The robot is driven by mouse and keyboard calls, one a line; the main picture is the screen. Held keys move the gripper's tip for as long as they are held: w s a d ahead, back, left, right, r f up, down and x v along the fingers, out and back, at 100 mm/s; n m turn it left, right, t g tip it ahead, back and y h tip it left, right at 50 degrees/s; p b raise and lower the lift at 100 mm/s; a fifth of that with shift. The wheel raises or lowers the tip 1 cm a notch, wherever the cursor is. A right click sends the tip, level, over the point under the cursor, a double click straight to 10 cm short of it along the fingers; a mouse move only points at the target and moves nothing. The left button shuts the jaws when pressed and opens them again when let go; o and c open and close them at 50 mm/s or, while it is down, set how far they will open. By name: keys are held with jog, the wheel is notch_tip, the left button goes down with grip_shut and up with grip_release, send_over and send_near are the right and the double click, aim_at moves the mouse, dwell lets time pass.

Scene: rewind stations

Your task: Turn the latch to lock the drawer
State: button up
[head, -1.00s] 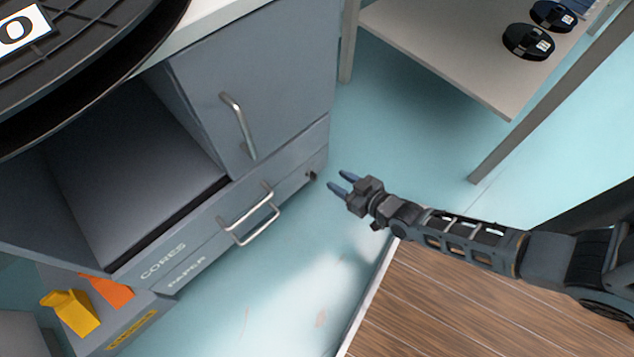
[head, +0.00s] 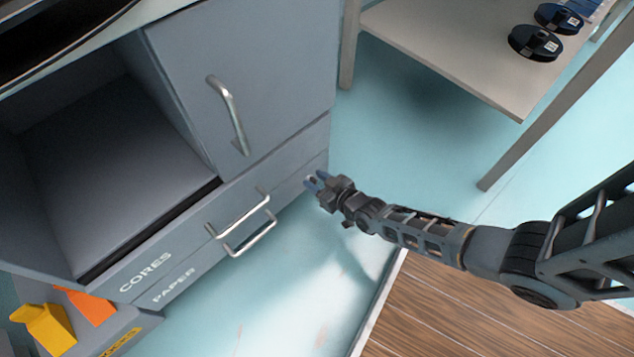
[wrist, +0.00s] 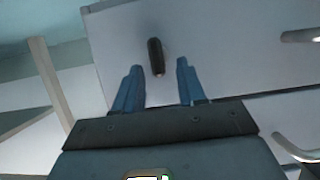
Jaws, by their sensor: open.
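The latch (wrist: 155,57) is a small dark knob on the grey drawer front, seen in the wrist view between and just beyond my fingertips. In the head view my gripper hides it. My gripper (head: 314,181) is at the right end of the drawer fronts; it also shows in the wrist view (wrist: 158,85). Its two blue fingers are apart, one on each side of the latch, with nothing held. I cannot tell whether they touch it. The drawer (head: 190,230) marked CORES sits above one marked PAPER (head: 180,283), and both look closed.
Metal bar handles (head: 248,226) stick out from the drawer fronts. A cabinet door with a handle (head: 227,115) is above them. Yellow and orange pieces (head: 50,328) lie at lower left. A table (head: 440,50) with black spools stands at upper right. The floor between is clear.

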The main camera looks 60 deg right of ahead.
jog(key=shift+c, duration=0.3)
grip_shut()
